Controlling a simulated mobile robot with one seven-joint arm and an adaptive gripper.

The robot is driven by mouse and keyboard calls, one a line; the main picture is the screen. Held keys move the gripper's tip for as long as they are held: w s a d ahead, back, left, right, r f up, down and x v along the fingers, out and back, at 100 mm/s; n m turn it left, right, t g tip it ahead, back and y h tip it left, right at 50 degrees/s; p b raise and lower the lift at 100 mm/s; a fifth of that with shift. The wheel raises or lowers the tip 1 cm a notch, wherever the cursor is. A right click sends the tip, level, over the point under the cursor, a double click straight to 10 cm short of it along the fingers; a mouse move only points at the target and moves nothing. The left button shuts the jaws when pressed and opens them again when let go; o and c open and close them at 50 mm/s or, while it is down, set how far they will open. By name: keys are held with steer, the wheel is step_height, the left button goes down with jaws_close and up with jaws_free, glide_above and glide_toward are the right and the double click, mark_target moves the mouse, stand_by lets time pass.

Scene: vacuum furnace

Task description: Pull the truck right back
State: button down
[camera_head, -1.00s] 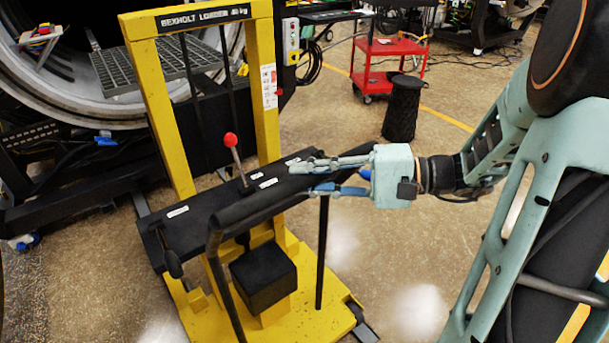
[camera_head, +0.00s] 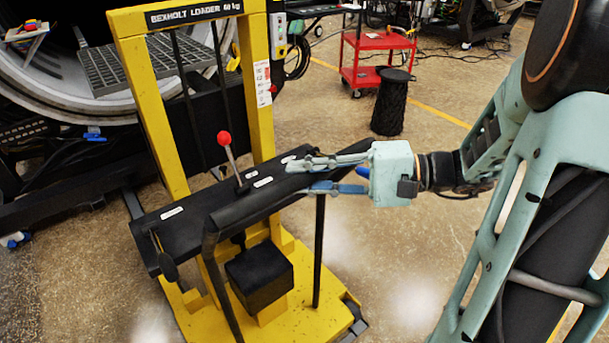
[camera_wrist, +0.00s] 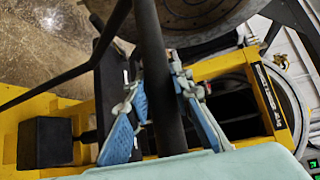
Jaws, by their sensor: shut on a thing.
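The yellow truck (camera_head: 258,100), labelled "BEXHOLT LOADER", stands upright in front of the furnace (camera_head: 60,108). Its black handle bar (camera_head: 245,207) runs along the near side of a black deck. My gripper (camera_head: 302,177) comes in from the right with its fingers around the bar near the bar's right end. In the wrist view the bar (camera_wrist: 157,50) passes between my two blue-padded fingers (camera_wrist: 158,95). The exact finger contact is partly hidden. A red-knobbed lever (camera_head: 225,138) rises from the deck, left of my fingers. The truck's yellow base (camera_head: 300,318) is on the floor.
A black round bin (camera_head: 390,105) and a red cart (camera_head: 378,52) stand at the back right. A dark furnace frame (camera_head: 60,190) lies beyond the truck at the left. Floor (camera_head: 390,240) to the truck's right is clear up to my arm.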

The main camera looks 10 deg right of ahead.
steer(key=c, duration=1.7)
jaws_free()
steer(key=shift+s+d, duration=0.1)
steer(key=shift+s, duration=0.1)
steer(key=shift+d, duration=0.15)
steer(key=v, duration=1.1)
steer(key=shift+s+d, duration=0.15)
steer(key=shift+d, duration=0.25)
